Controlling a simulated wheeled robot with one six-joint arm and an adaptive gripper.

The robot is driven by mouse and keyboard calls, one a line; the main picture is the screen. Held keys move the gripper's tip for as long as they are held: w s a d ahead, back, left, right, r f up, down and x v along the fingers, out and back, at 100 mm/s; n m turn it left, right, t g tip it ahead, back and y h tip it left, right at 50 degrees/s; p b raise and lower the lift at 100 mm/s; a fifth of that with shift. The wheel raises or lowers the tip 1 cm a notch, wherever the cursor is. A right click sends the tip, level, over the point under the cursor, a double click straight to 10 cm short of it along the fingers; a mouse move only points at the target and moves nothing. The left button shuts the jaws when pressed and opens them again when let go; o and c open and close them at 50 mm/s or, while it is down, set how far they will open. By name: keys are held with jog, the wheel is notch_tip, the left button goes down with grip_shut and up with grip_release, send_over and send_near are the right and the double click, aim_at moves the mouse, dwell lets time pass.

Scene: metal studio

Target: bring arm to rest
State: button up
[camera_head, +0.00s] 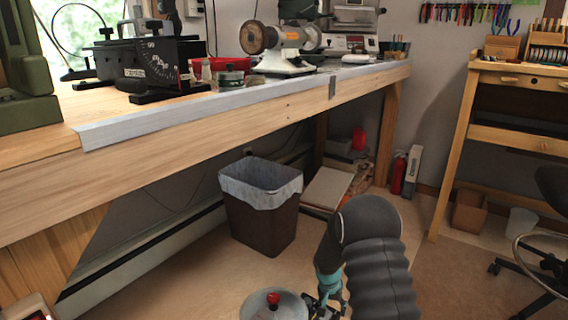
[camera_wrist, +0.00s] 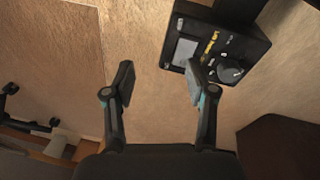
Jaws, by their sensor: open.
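My gripper (camera_head: 326,302) is low at the bottom of the head view, beside my dark grey ribbed arm. It is partly hidden there by the arm and the frame's edge. In the wrist view my gripper (camera_wrist: 159,82) shows two dark fingers standing well apart. It is open, and nothing is between the fingers. The camera looks down at the tan floor (camera_wrist: 145,40).
A wooden workbench (camera_head: 240,117) runs along the left and back, with a bench grinder (camera_head: 290,50) on it. A lined brown bin (camera_head: 262,218) stands under its edge. A second wooden desk (camera_head: 470,130) and a chair (camera_head: 552,190) are at right.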

jog(key=s+r+n+t+p, duration=0.1)
jog(key=s+r+p, duration=0.1)
jog(key=s+r, duration=1)
jog(key=s+r+n+t+y+p, duration=0.1)
jog(key=s+r+t+p, duration=0.1)
jog(key=s+r, duration=0.9)
jog(key=s+r+n+t+y+p, duration=0.1)
jog(key=s+r+p, duration=0.3)
jog(key=s+r, duration=0.8)
notch_tip(320, 180, up, 12)
jog(key=shift+s+a+r+n+t, duration=0.1)
jog(key=shift+s+a+n+t, duration=0.25)
jog(key=shift+n+t, duration=0.2)
jog(key=shift+c, duration=0.2)
